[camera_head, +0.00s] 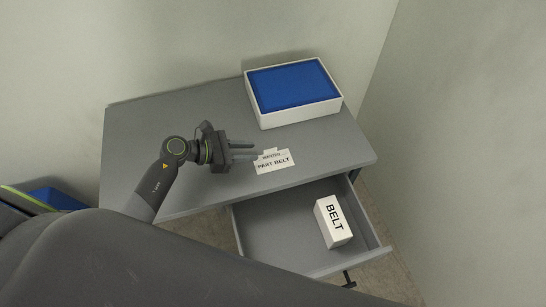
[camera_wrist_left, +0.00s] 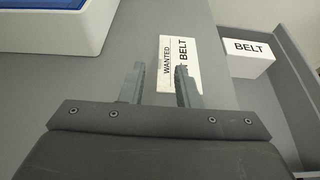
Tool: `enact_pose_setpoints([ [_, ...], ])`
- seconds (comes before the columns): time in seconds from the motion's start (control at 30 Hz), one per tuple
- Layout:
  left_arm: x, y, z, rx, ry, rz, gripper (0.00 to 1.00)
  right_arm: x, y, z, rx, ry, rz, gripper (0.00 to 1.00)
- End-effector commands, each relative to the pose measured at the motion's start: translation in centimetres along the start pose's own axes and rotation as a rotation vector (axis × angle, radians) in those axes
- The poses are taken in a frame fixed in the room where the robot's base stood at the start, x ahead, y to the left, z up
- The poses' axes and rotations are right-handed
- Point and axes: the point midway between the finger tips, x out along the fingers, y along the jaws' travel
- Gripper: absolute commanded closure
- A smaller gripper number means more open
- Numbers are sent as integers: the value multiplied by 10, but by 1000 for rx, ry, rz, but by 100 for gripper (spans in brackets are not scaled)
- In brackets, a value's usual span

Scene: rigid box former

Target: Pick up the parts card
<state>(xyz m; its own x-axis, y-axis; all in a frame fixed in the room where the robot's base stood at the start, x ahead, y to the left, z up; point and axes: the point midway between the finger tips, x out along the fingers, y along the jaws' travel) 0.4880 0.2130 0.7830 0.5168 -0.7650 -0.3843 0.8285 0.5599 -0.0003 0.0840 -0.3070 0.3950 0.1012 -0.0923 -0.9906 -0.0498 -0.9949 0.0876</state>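The parts card (camera_head: 275,160) is white, with black print reading "WANTED PART BELT". It appears to lie on the grey tabletop near the drawer side. My left gripper (camera_head: 252,152) is open and empty, its two fingers pointing right at the card's left end. In the left wrist view the card (camera_wrist_left: 178,48) is ahead of the open fingers (camera_wrist_left: 161,80); the right finger covers part of its lower right. I cannot tell whether the fingers touch it. My right gripper is not in view.
A white tray with a blue inside (camera_head: 262,112) stands at the table's back right. An open drawer (camera_head: 277,240) below the front edge holds a white "BELT" box (camera_head: 333,222), also in the left wrist view (camera_wrist_left: 249,64). The tabletop (camera_head: 160,120) left of the tray is clear.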

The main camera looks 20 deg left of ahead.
Motion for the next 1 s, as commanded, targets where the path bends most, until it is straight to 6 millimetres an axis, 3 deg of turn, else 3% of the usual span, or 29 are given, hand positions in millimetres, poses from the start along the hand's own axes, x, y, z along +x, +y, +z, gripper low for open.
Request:
enact_pose_setpoints([
  [0.4, 48, 0, 6, -1, -2, 0, 71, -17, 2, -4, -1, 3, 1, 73],
  [0.7, 52, -1, 4, 0, 0, 1, 71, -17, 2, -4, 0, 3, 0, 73],
  [0.9, 52, -1, 4, 0, 0, 1, 97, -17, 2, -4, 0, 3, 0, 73],
  [1.0, 52, -1, 4, 0, 0, 1, 100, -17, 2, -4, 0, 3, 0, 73],
])
